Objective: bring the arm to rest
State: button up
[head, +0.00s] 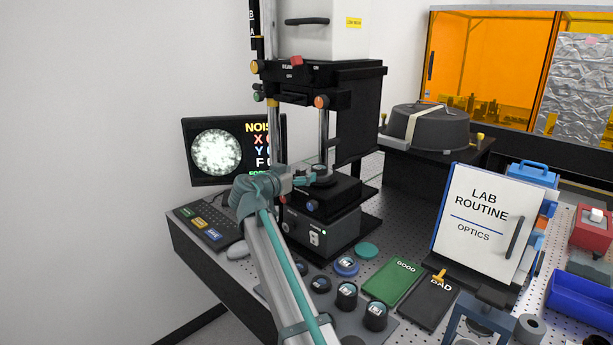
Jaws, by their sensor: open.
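My arm reaches up from the bottom of the head view. My gripper (308,175) is at the interferometer (330,100), by the small round part (321,170) on its lower stage. The jaws are open. The fingertips are small here, and I cannot tell whether they touch that part. The stage's black base (325,232) stands just below the gripper.
A monitor (214,152) stands behind the arm, with a keypad (207,226) and mouse (238,250) to the left. Several round optics, a green GOOD mat (393,282) and a black BAD mat (428,303) lie right of my arm. A LAB ROUTINE board (480,222) stands farther right.

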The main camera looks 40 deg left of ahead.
aim_at(318, 167)
jog(key=shift+s+d+r, duration=0.1)
jog(key=shift+s+r, duration=0.05)
jog(key=shift+s, duration=0.35)
jog(key=shift+w, duration=0.1)
jog(key=p+x, duration=0.3)
jog(key=x, duration=0.8)
jog(key=shift+w, duration=0.35)
jog(key=shift+w+f, duration=0.1)
jog(key=shift+f, duration=0.25)
jog(key=shift+r, duration=0.25)
